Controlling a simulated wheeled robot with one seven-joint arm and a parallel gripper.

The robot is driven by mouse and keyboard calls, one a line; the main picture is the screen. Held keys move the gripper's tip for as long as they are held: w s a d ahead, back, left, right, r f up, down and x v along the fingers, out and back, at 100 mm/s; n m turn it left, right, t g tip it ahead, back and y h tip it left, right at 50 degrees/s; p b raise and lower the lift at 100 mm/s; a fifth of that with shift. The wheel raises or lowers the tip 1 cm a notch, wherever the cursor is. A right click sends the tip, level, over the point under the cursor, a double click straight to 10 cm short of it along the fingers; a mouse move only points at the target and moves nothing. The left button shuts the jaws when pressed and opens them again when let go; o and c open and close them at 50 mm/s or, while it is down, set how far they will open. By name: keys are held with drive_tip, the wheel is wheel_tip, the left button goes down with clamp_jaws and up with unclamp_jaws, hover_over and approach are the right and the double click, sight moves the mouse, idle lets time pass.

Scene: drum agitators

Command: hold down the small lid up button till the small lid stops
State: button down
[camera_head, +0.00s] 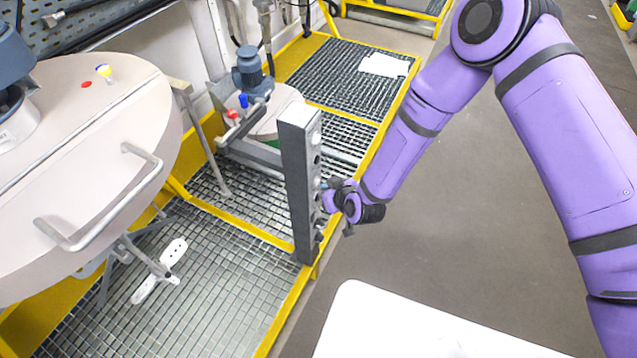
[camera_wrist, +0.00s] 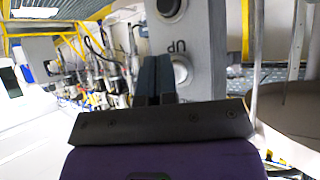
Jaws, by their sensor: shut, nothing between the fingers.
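The grey control post (camera_head: 298,170) stands at the platform's edge, its button face turned right toward my arm. The fingertips overlap the panel's edge beside the pale button; contact cannot be told. The small lid (camera_head: 268,124) lies behind the post, partly hidden, below a blue-grey motor (camera_head: 250,75).
A large pale lid (camera_head: 90,130) with a bent handle fills the left. Yellow-framed grating (camera_head: 215,270) lies below. A white surface (camera_head: 400,325) is at the front. The grey floor (camera_head: 450,220) right of the post is clear apart from my arm.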

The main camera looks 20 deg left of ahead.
drive_tip(key=shift+a, duration=0.45)
idle(1.4)
idle(5.3)
drive_tip(key=shift+d, duration=0.95)
drive_tip(key=shift+d, duration=0.15)
